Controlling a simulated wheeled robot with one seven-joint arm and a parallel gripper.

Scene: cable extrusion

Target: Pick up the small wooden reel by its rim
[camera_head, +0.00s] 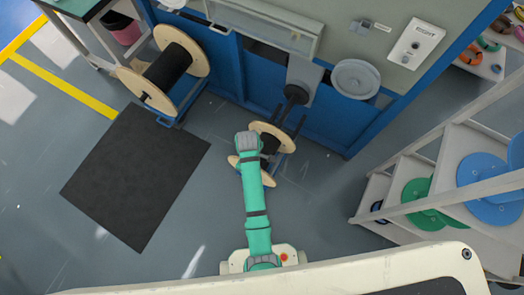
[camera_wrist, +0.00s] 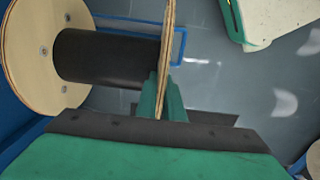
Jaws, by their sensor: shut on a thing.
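The small wooden reel (camera_head: 272,133) has two pale wooden flanges and a black wound core, and sits low by the blue machine in the head view. My green arm reaches over it and hides part of it. In the wrist view the reel lies with its black core (camera_wrist: 105,58) sideways and one flange (camera_wrist: 42,50) at the left. The other flange (camera_wrist: 167,45) shows edge-on. My gripper (camera_wrist: 163,98) is shut on this flange's rim, with the wood between its green fingers. Whether the reel is clear of the floor I cannot tell.
The blue and grey machine (camera_head: 335,125) stands just behind the reel. A large wooden reel (camera_head: 170,70) with black cable is at the upper left, beside a dark mat (camera_head: 135,178). A shelf with green and blue reels (camera_head: 489,183) stands at the right. Floor between is open.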

